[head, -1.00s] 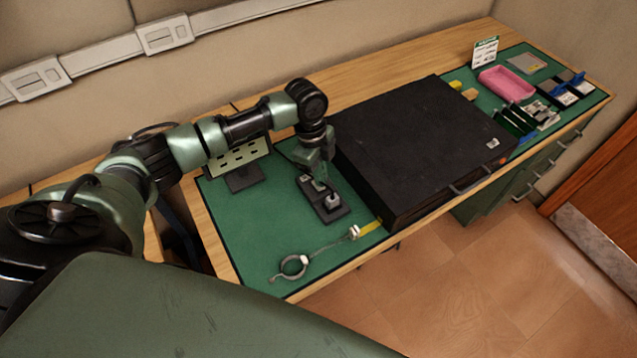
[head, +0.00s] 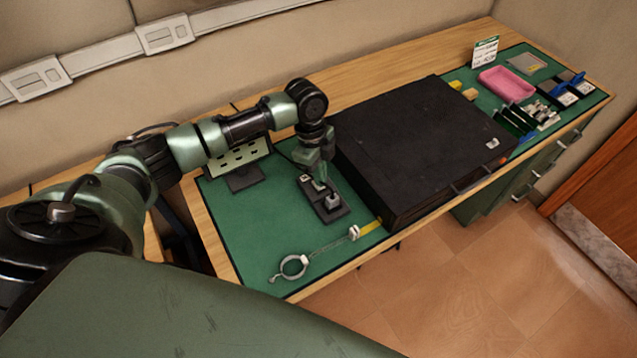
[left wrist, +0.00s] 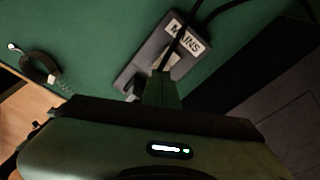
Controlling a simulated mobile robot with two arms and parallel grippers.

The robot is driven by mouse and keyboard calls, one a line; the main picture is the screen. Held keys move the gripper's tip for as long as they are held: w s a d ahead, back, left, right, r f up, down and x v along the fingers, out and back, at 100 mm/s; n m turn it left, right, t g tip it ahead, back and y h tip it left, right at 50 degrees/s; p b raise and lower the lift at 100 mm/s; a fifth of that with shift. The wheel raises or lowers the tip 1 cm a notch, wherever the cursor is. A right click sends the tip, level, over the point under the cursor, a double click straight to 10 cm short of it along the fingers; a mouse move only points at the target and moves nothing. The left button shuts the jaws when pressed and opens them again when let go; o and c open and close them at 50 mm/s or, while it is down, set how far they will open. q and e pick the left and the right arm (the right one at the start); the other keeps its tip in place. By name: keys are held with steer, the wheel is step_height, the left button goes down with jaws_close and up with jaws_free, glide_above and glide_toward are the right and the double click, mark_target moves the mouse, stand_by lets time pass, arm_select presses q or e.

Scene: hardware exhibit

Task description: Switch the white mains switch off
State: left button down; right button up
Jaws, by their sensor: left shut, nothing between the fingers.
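The mains switch unit is a small dark block (head: 340,214) on the green mat, left of the large black case. It carries small pale parts (head: 333,200). In the left wrist view the block (left wrist: 141,60) bears a white label reading MAINS (left wrist: 187,36), and a pale part shows just beyond my fingers. My left gripper (head: 327,184) points down over the block, shut and empty. Its closed fingers (left wrist: 161,78) cover part of the block in the wrist view, so the switch's position and any contact cannot be told. My right gripper is not in view.
The black case (head: 410,140) stands close on the right. A perforated pale panel (head: 238,156) stands behind left. A ring with a strap (head: 293,266) lies in front on the mat.

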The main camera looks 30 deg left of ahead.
arm_select(q)
steer(key=shift+f+b, duration=0.45)
steer(key=shift+f, duration=0.5)
stand_by(0.5)
steer(key=shift+r, duration=0.1)
step_height(320, 180, up, 7)
steer(key=p, duration=0.7)
steer(key=shift+p, duration=0.3)
